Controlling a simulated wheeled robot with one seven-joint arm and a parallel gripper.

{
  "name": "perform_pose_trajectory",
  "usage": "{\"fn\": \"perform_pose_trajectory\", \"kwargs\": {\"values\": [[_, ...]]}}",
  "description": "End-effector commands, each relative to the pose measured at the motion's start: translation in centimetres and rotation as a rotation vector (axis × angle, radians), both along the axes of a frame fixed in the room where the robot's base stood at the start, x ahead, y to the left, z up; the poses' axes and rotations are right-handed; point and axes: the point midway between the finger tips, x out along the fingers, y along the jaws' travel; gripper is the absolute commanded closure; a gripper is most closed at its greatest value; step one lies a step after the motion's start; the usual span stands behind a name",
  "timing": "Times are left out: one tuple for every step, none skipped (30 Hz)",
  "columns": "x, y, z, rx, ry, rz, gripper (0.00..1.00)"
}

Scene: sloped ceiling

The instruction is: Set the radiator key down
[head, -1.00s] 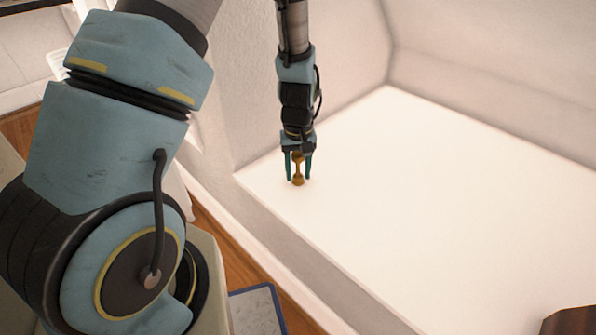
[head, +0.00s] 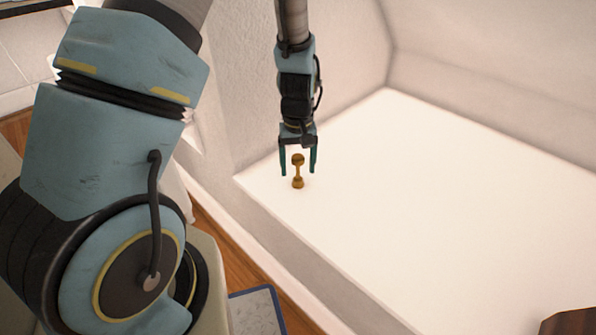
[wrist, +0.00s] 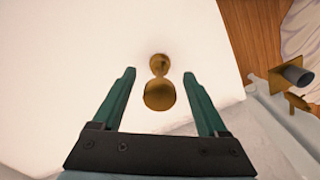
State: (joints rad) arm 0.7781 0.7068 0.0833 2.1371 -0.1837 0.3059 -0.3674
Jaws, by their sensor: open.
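The radiator key (head: 298,171) is a brass-coloured piece with a rounded knob at each end and a thin neck between. It stands upright on the white ledge (head: 430,200), close to its left corner. My gripper (head: 298,172) is above it, pointing down, with the fingers open on either side of the key's upper part. In the wrist view the key (wrist: 159,94) shows between the two green fingers (wrist: 158,75), with a gap on each side. Its lower end is partly hidden by the upper knob there.
The ledge is bare to the right, apart from a dark brown wooden object (head: 570,321) at the bottom right. Walls rise behind the ledge. Wooden floor (head: 235,250) lies below its front edge. Brass and grey fittings (wrist: 292,82) show at the right of the wrist view.

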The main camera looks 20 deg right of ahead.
Motion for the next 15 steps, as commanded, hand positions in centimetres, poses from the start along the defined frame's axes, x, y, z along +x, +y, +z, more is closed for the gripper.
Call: {"fn": "perform_pose_trajectory", "kwargs": {"values": [[0.1, -0.1, 1.5, -0.003, -0.005, -0.001, 0.24], [0.1, -0.1, 2.2, -0.003, -0.004, -0.001, 0.24], [0.1, -0.1, 3.1, -0.004, -0.004, -0.002, 0.24], [0.0, -0.1, 3.7, -0.003, -0.004, -0.002, 0.24], [0.1, -0.1, 4.3, -0.004, -0.003, -0.002, 0.24], [0.0, -0.1, 5.1, -0.002, -0.003, -0.001, 0.24], [0.1, -0.1, 5.7, -0.003, -0.004, -0.001, 0.24], [0.1, -0.1, 6.2, -0.003, -0.004, 0.0, 0.24], [0.0, 0.0, 6.9, -0.001, -0.003, 0.0, 0.24], [0.0, 0.0, 7.3, -0.002, -0.003, 0.0, 0.24], [0.0, -0.1, 7.7, -0.002, -0.003, 0.0, 0.24], [0.0, -0.1, 8.1, -0.001, -0.002, 0.0, 0.24], [0.0, -0.1, 8.4, -0.001, -0.001, 0.0, 0.24], [0.0, -0.1, 8.7, -0.001, -0.001, 0.0, 0.24], [0.0, -0.1, 8.9, -0.001, -0.001, -0.001, 0.24]]}}
